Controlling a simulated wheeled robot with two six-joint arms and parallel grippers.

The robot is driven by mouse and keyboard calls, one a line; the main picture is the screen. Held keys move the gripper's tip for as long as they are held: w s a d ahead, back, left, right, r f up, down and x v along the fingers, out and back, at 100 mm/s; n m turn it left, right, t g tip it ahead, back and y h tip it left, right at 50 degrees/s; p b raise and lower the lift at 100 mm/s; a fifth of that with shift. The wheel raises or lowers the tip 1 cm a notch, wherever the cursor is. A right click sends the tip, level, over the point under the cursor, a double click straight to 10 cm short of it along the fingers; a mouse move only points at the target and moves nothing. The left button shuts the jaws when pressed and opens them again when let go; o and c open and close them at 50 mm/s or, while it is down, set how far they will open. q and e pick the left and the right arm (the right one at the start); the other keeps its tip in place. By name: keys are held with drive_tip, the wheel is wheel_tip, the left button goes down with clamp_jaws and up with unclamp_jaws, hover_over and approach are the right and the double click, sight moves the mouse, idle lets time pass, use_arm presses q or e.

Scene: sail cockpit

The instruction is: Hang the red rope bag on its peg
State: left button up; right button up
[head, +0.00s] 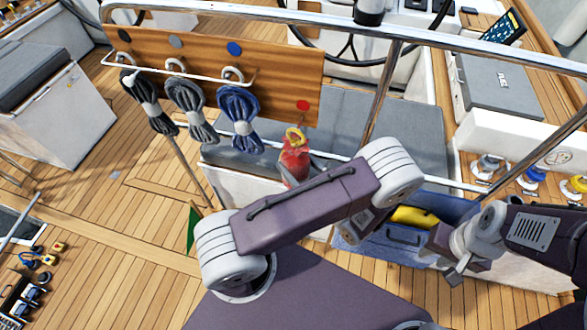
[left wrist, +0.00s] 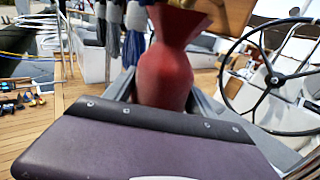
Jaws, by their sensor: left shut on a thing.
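The peg under the red disc cannot be made out. My right gripper (head: 455,262) is near a blue crate, and its opening is unclear.
Black (head: 150,103), grey (head: 190,108) and blue (head: 238,118) rope coils hang left of the red disc. A steel rail (head: 300,18) crosses above the board. The blue crate (head: 402,236) with a yellow item (head: 415,217) is at right. Winch-like fittings (head: 530,178) stand beyond it.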

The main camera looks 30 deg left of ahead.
use_arm(q)
drive_tip(key=shift+w+a+f+b, duration=0.2)
drive_tip(key=shift+w+f+b, duration=0.1)
drive_tip(key=shift+w, duration=0.45)
drive_tip(key=shift+w+a+f+b, duration=0.15)
drive_tip(key=shift+w+f+b, duration=0.1)
drive_tip(key=shift+w, duration=0.5)
drive_tip(key=o, duration=1.9)
drive_tip(key=b+v, duration=0.2)
drive_tip(key=v, duration=0.7)
